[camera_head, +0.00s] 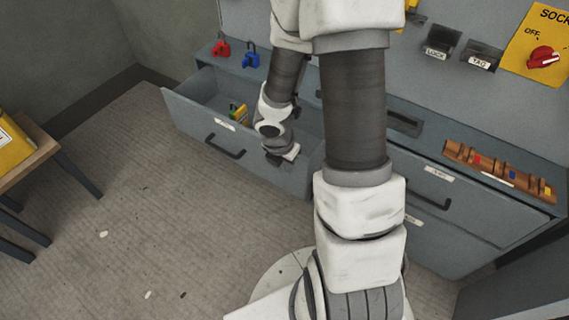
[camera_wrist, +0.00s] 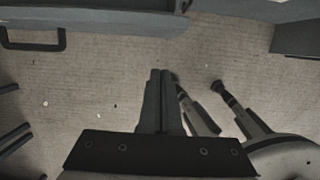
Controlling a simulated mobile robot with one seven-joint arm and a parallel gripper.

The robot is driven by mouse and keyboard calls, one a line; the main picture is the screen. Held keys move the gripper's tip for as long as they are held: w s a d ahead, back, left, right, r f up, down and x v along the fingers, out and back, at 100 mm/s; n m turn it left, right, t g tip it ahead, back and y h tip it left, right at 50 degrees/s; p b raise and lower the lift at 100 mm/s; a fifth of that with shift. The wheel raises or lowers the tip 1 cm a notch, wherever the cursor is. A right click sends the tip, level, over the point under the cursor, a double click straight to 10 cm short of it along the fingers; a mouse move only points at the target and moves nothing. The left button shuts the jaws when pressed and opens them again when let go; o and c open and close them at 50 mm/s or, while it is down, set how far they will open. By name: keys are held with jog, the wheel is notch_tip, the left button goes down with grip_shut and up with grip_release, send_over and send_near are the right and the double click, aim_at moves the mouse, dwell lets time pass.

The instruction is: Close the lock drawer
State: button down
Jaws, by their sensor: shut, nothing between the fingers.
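The grey drawer (camera_head: 186,114) on the left of the cabinet stands pulled out, with a black bar handle (camera_head: 226,148) and a small label on its front. I cannot read the label. My arm hides part of the drawer.
A red padlock (camera_head: 220,48) and a blue padlock (camera_head: 251,58) sit on the cabinet top. A wooden rack (camera_head: 497,172) lies at the right, above a closed drawer (camera_head: 455,222). A table (camera_head: 38,150) stands far left.

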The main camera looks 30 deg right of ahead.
jog(key=shift+w+d+f+p, duration=0.25)
jog(key=shift+w+d, duration=0.3)
jog(key=shift+d, duration=0.4)
jog(key=shift+w+d+f+p, duration=0.15)
jog(key=shift+w+d+f, duration=0.15)
jog(key=shift+w+d, duration=0.45)
jog(key=shift+s+d, duration=0.15)
jog(key=shift+s, duration=0.05)
